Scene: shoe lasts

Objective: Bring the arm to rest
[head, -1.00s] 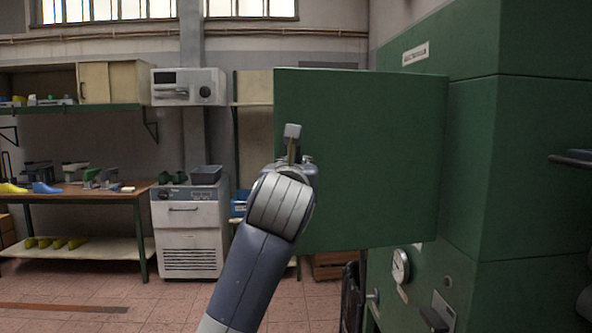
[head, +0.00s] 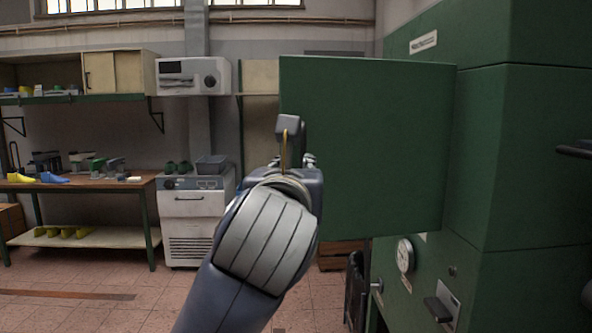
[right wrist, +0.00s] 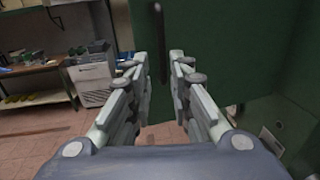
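My right arm reaches up from the bottom centre of the head view. Its gripper (head: 293,160) is mostly hidden behind the wrist, in front of a green door panel (head: 385,150). In the right wrist view the two fingers of the right gripper (right wrist: 160,72) stand apart with nothing between them. The green door panel (right wrist: 225,35) fills much of that view's upper right. A dark upright handle (right wrist: 159,40) shows on it beyond the gap between the fingers; whether a finger touches it cannot be told. My left gripper is not in view.
A large green cabinet (head: 525,160) stands at the right. A workbench (head: 95,187) with coloured shoe lasts (head: 52,178) is at the left. A white appliance (head: 195,225) stands beside it. Floor (head: 90,285) is free at lower left.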

